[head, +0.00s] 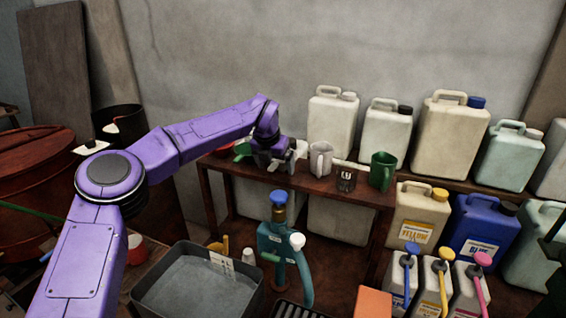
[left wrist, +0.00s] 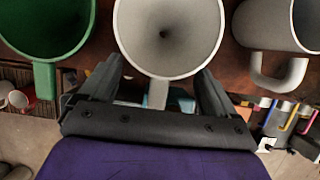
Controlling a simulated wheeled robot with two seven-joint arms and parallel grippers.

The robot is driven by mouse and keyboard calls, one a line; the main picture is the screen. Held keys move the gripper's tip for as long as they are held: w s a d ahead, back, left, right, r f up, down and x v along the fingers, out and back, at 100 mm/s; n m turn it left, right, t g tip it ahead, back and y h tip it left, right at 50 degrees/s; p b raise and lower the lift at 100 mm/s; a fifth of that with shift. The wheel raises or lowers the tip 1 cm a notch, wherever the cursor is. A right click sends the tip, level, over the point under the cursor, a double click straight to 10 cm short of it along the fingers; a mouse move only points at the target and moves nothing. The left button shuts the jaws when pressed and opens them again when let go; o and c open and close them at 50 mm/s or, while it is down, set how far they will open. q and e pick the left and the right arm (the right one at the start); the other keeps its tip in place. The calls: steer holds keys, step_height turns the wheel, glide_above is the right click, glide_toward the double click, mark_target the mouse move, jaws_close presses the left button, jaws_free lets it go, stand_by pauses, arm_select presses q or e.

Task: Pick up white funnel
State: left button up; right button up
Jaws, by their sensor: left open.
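The white funnel (left wrist: 190,40) is in the upper middle of the left wrist view, its wide mouth facing the camera and its short handle pointing down the picture. My left gripper (left wrist: 156,88) is open, with one finger on each side of the handle. I cannot tell whether either finger touches it. In the head view my left gripper (head: 276,158) is over the left part of the wooden shelf and hides most of the funnel. A green funnel (left wrist: 50,25) is left of the white one, and a grey mug (left wrist: 270,25) is right of it.
Several pale jugs (head: 331,120) stand behind. A teal pump (head: 283,240) and a grey basin (head: 200,290) are below in front.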

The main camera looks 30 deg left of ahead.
arm_select(q)
steer(key=shift+r, duration=0.1)
jaws_close()
